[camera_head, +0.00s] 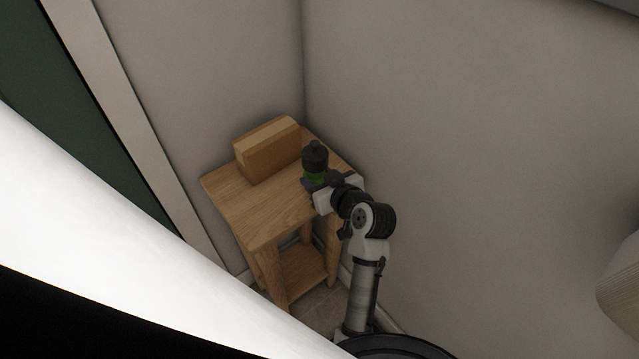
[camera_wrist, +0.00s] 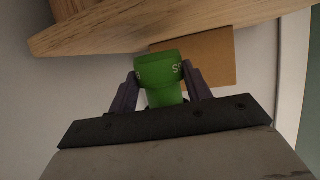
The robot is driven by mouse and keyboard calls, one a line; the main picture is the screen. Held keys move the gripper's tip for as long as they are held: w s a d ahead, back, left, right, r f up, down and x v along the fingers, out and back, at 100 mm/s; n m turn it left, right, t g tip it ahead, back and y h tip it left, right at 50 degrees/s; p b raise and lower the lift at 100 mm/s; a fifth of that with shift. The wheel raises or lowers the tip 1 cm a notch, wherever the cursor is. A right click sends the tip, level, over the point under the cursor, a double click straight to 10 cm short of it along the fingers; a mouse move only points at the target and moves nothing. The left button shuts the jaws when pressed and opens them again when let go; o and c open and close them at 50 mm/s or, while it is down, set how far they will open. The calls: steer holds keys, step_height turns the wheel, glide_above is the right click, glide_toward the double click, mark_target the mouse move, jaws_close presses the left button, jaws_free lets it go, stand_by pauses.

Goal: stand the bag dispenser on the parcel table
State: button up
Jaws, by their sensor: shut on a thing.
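The bag dispenser (camera_head: 315,160) is a small upright bottle shape, dark on top with a green lower body. My gripper (camera_head: 314,186) is shut on it near the right side of the parcel table (camera_head: 248,212). In the wrist view, the green body (camera_wrist: 161,88) sits between the two dark fingers (camera_wrist: 160,82), and its dark part is mostly hidden. The table's wooden edge (camera_wrist: 150,27) shows close to its green end. I cannot tell whether the dispenser touches the tabletop.
A brown cardboard box (camera_head: 268,152) stands at the back of the tabletop, left of the dispenser; it also shows in the wrist view (camera_wrist: 215,58). The front left of the tabletop is bare. Grey walls meet in a corner behind the table.

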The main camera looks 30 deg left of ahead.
steer(key=shift+f, duration=1.05)
steer(key=shift+f, duration=0.15)
steer(key=o, duration=1)
steer(key=shift+o, duration=0.2)
